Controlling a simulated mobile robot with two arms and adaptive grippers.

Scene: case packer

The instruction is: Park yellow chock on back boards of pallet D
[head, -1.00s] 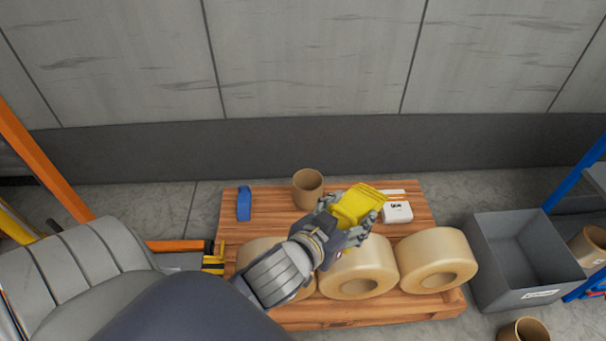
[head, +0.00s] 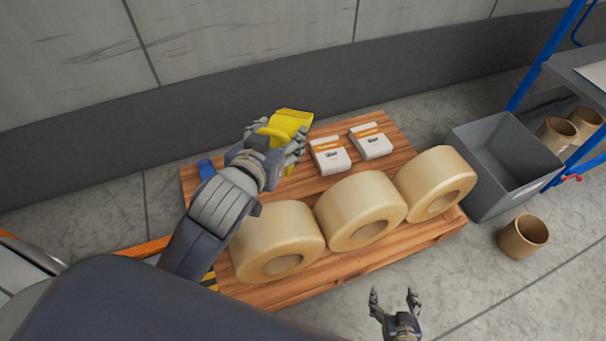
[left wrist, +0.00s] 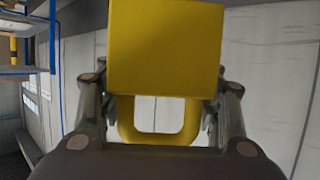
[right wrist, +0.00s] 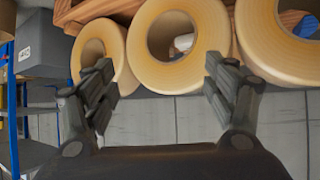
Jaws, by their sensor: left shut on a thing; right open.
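The yellow chock (head: 290,124) is held in my left gripper (head: 280,140), above the back part of the wooden pallet (head: 380,123). In the left wrist view the chock (left wrist: 164,45) fills the upper middle, and its handle loop sits between the fingers (left wrist: 160,118). Whether the chock touches the boards cannot be told; it looks raised. My right gripper (head: 396,300) is open and empty in front of the pallet. In the right wrist view its fingers (right wrist: 160,85) are spread, with cream rolls beyond them.
Several large cream rolls (head: 362,212) line the pallet's front. Two white boxes (head: 330,156) and a blue object (head: 206,169) are on the back boards. A grey bin (head: 500,165) stands to the right, near a brown cup (head: 523,236) on the floor and a blue-framed rack (head: 545,50).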

